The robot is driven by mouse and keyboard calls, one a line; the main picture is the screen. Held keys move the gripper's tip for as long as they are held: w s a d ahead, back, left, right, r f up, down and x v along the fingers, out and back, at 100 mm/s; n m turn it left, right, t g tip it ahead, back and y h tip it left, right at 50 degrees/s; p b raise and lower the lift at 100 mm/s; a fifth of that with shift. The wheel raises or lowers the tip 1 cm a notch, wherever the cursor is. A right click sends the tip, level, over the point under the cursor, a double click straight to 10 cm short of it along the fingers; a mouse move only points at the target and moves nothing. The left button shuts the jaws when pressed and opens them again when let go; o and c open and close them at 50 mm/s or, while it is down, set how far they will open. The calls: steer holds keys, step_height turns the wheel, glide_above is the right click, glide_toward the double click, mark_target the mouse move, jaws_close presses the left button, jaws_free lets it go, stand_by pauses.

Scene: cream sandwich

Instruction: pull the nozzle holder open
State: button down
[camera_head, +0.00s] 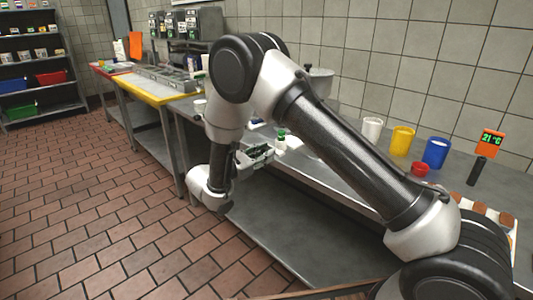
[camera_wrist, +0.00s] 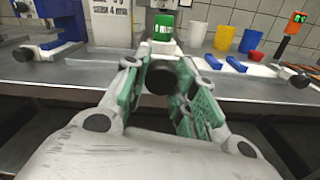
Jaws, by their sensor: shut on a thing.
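In the wrist view, my gripper (camera_wrist: 160,66) points at the counter's front edge, its green-padded fingers on either side of a round black knob (camera_wrist: 158,78). The gripper is shut on this knob, which I take to be the nozzle holder's handle. In the head view, my gripper (camera_head: 259,153) is at the counter's front edge, and the knob cannot be made out there.
Another black knob (camera_wrist: 300,80) sits at the right, and a blue part (camera_wrist: 65,22) at the left. Yellow (camera_head: 402,139) and blue (camera_head: 435,152) cups stand farther back. The floor (camera_head: 100,215) before the counter is clear.

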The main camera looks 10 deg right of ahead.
steer(key=c, duration=1.1)
jaws_free()
steer(key=shift+c, duration=0.2)
steer(key=v, duration=1.2)
steer(key=s+d+f+m+g+y, duration=0.25)
steer(key=s+d+m+g, duration=0.25)
steer(key=s+d+g, duration=0.5)
steer(key=s+d+r+m+t+y, duration=0.2)
steer(key=s+d+r+m+y, duration=0.4)
steer(key=s+d+r+m, duration=0.3)
steer(key=s+d+r+m+t+y, duration=0.1)
steer(key=s+d+r+m+y, duration=0.5)
steer(key=s+d+r+m, duration=0.3)
steer(key=s+d+r, duration=0.1)
steer(key=d+r, duration=0.3)
steer(key=d, duration=0.3)
steer(key=shift+d+t, duration=0.25)
steer(key=shift+t, duration=0.15)
